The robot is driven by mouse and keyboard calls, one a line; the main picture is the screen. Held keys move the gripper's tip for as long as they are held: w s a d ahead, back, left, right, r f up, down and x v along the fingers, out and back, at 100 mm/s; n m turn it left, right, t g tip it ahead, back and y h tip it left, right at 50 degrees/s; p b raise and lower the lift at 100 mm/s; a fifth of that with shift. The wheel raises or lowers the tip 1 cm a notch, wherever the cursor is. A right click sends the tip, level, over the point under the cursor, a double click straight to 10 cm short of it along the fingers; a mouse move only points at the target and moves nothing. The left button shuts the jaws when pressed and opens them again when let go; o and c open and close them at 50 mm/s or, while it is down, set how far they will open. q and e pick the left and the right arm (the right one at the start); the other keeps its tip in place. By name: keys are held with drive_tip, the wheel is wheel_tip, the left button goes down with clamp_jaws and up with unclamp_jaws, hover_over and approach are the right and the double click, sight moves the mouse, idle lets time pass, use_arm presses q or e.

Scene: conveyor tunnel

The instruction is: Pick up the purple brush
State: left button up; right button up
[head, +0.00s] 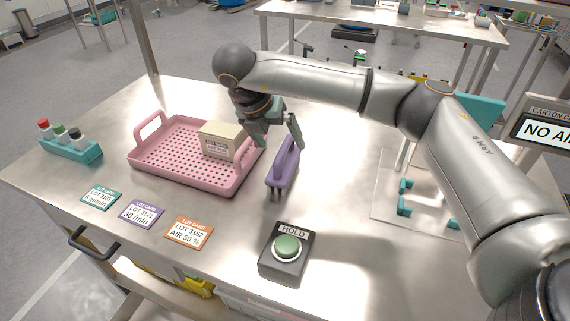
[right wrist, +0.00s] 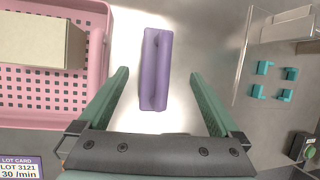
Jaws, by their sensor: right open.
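The purple brush (head: 283,164) stands on the metal table just right of the pink tray, its handle upward and dark bristles at its near end. In the right wrist view the brush (right wrist: 156,70) lies upright in the picture, between and beyond the fingertips. My right gripper (head: 272,132) is open and empty, above and close to the brush. Its green fingers (right wrist: 158,78) are spread to either side of the brush, with a gap on each side. My left gripper is not in view.
The pink perforated tray (head: 180,183) holds a beige carton (head: 220,140) left of the brush. A HOLD button box (head: 287,252) stands in front. Three lot cards (head: 141,212) lie along the front edge. A teal rack (head: 71,149) is far left; teal corner blocks (head: 404,205) are right.

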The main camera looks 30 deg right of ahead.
drive_tip(key=x, duration=0.6)
drive_tip(key=shift+w+f+p, duration=0.25)
drive_tip(key=shift+p, duration=0.1)
drive_tip(key=shift+a, duration=0.1)
drive_tip(key=c, duration=1.5)
